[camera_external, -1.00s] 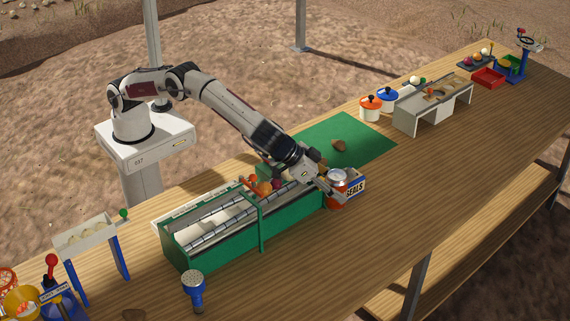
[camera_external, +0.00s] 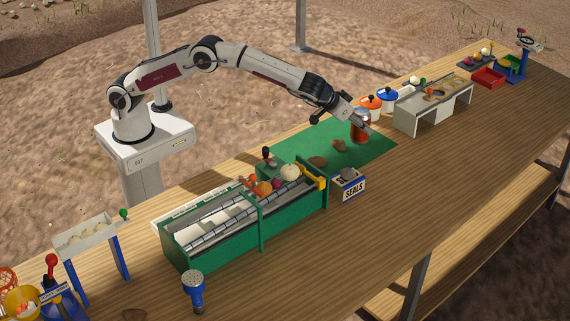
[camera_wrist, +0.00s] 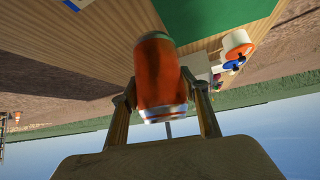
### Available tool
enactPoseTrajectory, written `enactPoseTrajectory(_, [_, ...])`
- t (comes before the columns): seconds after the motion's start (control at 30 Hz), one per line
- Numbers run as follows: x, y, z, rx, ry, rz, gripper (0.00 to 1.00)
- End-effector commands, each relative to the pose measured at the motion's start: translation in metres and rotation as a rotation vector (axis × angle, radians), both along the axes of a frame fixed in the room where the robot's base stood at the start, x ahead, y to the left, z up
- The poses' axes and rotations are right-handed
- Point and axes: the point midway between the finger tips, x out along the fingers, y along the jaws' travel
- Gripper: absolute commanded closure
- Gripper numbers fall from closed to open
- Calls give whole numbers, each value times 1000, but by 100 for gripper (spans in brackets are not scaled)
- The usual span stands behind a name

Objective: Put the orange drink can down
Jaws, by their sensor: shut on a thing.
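My gripper (camera_external: 362,122) is shut on the orange drink can (camera_external: 359,130) near the right end of the green mat (camera_external: 370,148). In the wrist view the can (camera_wrist: 160,75) sits between the two fingers (camera_wrist: 163,103), which press on its sides. In the outside view the can looks upright. It appears to be above the mat, but the exact gap under it is hard to tell.
Brown lumps (camera_external: 338,145) lie on the mat. An orange pot (camera_external: 370,105) and a blue pot (camera_external: 387,97) stand behind the can, with a grey stand (camera_external: 415,118) to the right. The SEALS box (camera_external: 350,185) and green conveyor (camera_external: 240,225) are nearer. Bare wood lies in front of the mat.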

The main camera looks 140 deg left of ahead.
Motion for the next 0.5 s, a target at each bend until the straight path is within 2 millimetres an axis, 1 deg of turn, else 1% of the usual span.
enactPoseTrajectory(0.03, [-13,14,2,3,-2,20,88])
enactPoseTrajectory(0.1, [-30,31,2,3,-1,45,88])
enactPoseTrajectory(0.27, [-71,67,2,2,1,101,88])
enactPoseTrajectory(0.47, [-124,107,1,1,2,169,88])
enactPoseTrajectory(0.5, [-136,115,1,1,1,183,88])
